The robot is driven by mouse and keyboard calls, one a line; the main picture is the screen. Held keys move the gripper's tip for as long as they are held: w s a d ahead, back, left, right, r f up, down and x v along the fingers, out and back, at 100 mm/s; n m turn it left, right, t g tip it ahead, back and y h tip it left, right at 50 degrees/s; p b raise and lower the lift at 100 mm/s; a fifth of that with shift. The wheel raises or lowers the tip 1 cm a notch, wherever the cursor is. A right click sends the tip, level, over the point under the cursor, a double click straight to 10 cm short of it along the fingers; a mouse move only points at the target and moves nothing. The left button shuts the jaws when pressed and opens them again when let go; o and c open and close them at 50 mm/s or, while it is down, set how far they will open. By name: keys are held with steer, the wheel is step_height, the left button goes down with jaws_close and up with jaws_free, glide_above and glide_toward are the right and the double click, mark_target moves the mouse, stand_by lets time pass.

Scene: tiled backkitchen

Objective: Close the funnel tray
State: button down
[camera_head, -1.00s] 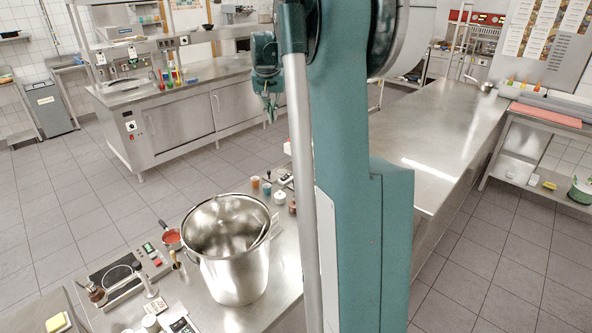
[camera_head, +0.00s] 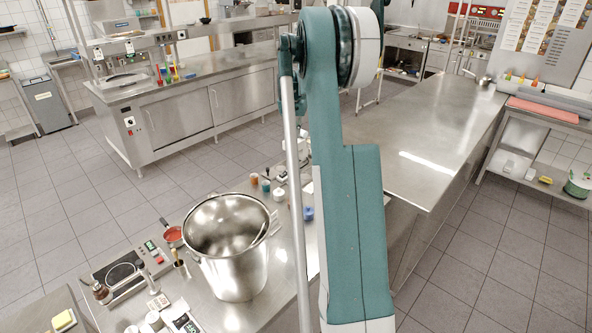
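I cannot make out a funnel tray in this view. My teal arm stands upright through the middle of the view and hides part of the counter and the room behind it. My gripper does not show clearly; only a sliver of a teal arm part is visible left of the upper arm. I cannot see anything held.
A large steel pot (camera_head: 232,262) stands on the near counter. A hot plate (camera_head: 122,276), a small red-filled pan (camera_head: 172,236) and several small jars are around it. A long steel table (camera_head: 430,135) at right is mostly bare. Tiled floor lies between the counters.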

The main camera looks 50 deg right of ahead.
glide_above(290, 184)
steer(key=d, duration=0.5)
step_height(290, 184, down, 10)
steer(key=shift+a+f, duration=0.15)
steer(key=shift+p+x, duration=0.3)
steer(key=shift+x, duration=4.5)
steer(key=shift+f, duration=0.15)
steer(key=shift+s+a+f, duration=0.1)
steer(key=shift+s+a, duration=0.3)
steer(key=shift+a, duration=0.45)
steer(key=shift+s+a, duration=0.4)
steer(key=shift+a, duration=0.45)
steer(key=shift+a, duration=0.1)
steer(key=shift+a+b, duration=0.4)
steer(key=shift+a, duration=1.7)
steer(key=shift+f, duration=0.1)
